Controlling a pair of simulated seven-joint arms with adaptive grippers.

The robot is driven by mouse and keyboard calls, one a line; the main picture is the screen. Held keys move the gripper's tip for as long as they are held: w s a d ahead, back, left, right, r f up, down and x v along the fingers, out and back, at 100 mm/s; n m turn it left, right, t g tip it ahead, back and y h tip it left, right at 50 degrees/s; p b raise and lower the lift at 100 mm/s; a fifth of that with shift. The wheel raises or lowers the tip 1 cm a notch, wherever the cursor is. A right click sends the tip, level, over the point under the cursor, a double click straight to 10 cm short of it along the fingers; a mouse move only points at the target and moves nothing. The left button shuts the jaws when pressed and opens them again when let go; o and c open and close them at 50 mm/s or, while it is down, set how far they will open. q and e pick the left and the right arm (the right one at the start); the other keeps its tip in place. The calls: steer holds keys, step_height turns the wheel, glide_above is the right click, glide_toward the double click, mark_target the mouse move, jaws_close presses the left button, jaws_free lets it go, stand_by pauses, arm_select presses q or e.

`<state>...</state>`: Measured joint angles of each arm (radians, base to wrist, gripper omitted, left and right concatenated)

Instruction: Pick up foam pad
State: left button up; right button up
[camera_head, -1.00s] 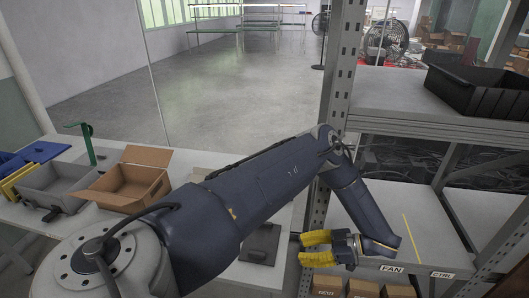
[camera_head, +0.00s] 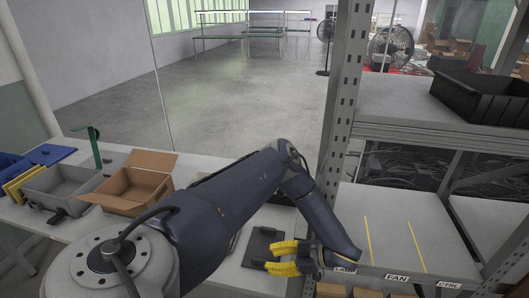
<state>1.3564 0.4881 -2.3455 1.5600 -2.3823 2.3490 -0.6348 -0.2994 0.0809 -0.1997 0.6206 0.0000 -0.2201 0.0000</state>
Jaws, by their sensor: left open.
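A dark grey flat pad (camera_head: 258,252), which looks like the foam pad, lies on the white table to the left of the shelf post. My left gripper (camera_head: 269,257) has yellow fingers that are apart and point left, over the right part of the pad in the picture. I see nothing between the fingers. Whether they touch the pad, I cannot tell. My left arm hides part of the table behind the pad. My right gripper is not in view.
An open cardboard box (camera_head: 135,190), a grey bin (camera_head: 62,184) and a green upright tool (camera_head: 94,147) stand on the table at left. A metal shelf post (camera_head: 345,95) rises close to my gripper. The labelled shelf (camera_head: 395,232) is bare; a black crate (camera_head: 482,92) sits above.

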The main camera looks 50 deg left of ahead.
mark_target(261, 259)
arm_select(q)
steer(key=shift+x, duration=1.95)
steer(key=shift+o, duration=0.2)
jaws_close()
